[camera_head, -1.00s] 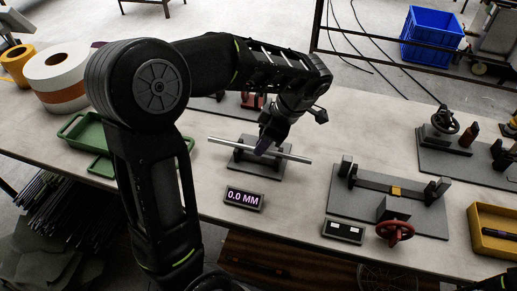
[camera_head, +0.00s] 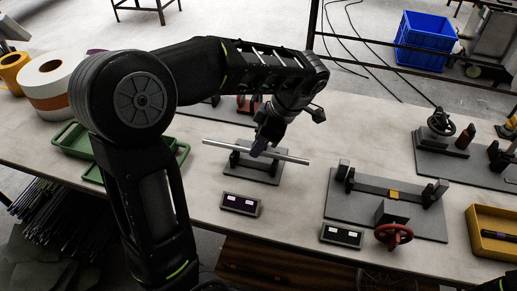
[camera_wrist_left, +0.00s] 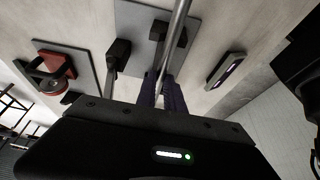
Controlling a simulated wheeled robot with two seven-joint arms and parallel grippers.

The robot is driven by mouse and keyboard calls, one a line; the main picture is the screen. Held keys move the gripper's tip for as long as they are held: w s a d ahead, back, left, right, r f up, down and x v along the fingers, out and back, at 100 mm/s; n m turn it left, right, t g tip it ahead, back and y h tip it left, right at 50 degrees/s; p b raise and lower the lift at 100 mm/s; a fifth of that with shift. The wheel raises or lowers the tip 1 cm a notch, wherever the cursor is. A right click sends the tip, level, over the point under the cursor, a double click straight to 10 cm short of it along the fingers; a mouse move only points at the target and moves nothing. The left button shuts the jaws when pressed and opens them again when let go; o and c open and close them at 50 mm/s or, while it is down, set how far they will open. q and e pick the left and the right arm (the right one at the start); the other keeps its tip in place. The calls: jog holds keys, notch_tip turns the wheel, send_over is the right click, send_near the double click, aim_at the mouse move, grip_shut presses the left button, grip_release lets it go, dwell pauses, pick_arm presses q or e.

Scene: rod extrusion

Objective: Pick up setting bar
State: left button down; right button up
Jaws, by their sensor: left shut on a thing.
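The setting bar is a thin silver rod (camera_head: 222,145) lying almost level above a grey stand with two dark posts (camera_head: 262,174). My left gripper (camera_head: 262,146) comes down from above and is shut on the bar near its middle. In the left wrist view the bar (camera_wrist_left: 178,28) runs up the picture from between the purple-grey fingers (camera_wrist_left: 163,92). The bar is at or just above the posts; the gap is too small to tell. The display (camera_head: 240,204) in front of the stand shows two pale blocks. My right gripper is out of view.
A grey fixture with a red handwheel (camera_head: 394,235) and its own display (camera_head: 342,236) stands to the right. A yellow tray (camera_head: 492,240) lies at the right edge. Green trays (camera_head: 75,140) and tape rolls (camera_head: 50,88) are at the left.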

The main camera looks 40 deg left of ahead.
pick_arm(q)
jog(key=s, duration=0.1)
jog(key=s+d+b, duration=0.1)
jog(key=s, duration=0.1)
jog(key=s+b, duration=0.1)
jog(key=s, duration=0.1)
jog(key=shift+d+f, duration=0.25)
jog(key=shift+d, duration=0.1)
jog(key=s+d, duration=0.1)
jog(key=s, duration=0.2)
jog(key=s+d+p, duration=0.1)
jog(key=s, duration=0.3)
jog(key=s+d, duration=0.1)
jog(key=s, duration=0.3)
jog(key=shift+d+r+p, duration=0.3)
jog(key=shift+d+p, duration=0.1)
jog(key=shift+s+d+f, duration=0.1)
jog(key=shift+s+d, duration=0.1)
jog(key=shift+s, duration=0.2)
jog(key=shift+w, duration=0.1)
